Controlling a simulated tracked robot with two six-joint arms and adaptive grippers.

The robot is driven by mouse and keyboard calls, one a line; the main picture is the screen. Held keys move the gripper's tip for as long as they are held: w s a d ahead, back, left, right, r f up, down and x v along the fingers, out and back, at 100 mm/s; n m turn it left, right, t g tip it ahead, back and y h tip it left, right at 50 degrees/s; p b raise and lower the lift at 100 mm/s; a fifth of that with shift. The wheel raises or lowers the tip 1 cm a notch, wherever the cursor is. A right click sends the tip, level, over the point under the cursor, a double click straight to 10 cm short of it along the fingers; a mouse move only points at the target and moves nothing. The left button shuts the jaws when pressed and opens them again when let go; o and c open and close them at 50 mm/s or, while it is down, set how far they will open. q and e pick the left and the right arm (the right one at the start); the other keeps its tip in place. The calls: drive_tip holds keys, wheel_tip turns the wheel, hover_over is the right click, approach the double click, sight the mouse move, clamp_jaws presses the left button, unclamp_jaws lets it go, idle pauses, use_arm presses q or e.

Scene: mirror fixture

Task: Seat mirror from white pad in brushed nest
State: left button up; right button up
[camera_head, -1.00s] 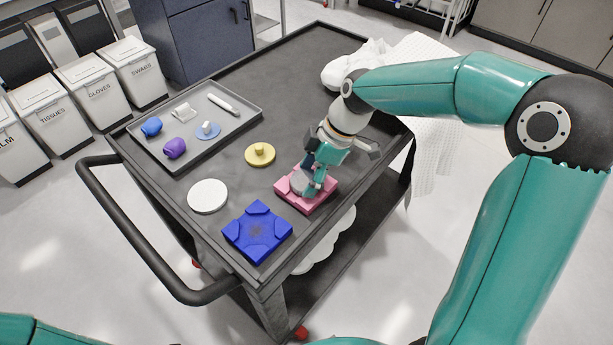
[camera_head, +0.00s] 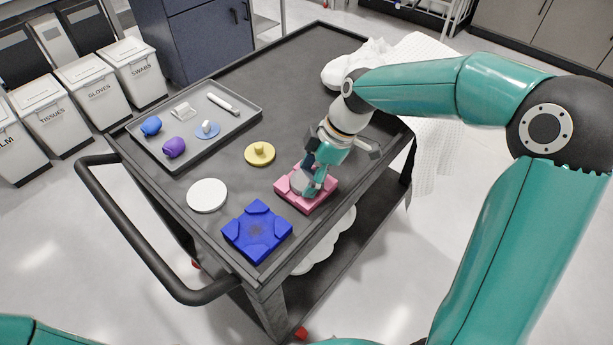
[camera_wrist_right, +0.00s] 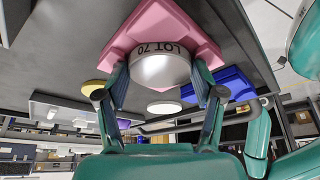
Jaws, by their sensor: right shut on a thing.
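A round silver mirror (camera_head: 298,182) with a dark "LOT 70" band on its side is at the pink nest (camera_head: 318,200). My right gripper (camera_head: 308,184) is shut on it. In the right wrist view, its two fingers (camera_wrist_right: 161,78) press on opposite sides of the mirror (camera_wrist_right: 160,70), with the pink nest (camera_wrist_right: 165,22) right behind it. I cannot tell whether the mirror rests fully on the nest floor. A blue nest (camera_head: 257,230) with raised corners and a dull central patch is empty. The round white pad (camera_head: 207,195) is bare. My left gripper is out of view.
A yellow knobbed disc (camera_head: 260,156) lies behind the pink nest. A grey tray (camera_head: 216,138) holds blue and purple pieces and small tools. The cart's black handle (camera_head: 130,240) runs along its left side.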

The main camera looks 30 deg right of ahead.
drive_tip(key=o, duration=1.3)
drive_tip(key=shift+w+r+p, duration=0.15)
drive_tip(key=shift+r+p, duration=0.8)
drive_tip(key=shift+r, duration=0.55)
drive_tip(key=shift+o, duration=0.4)
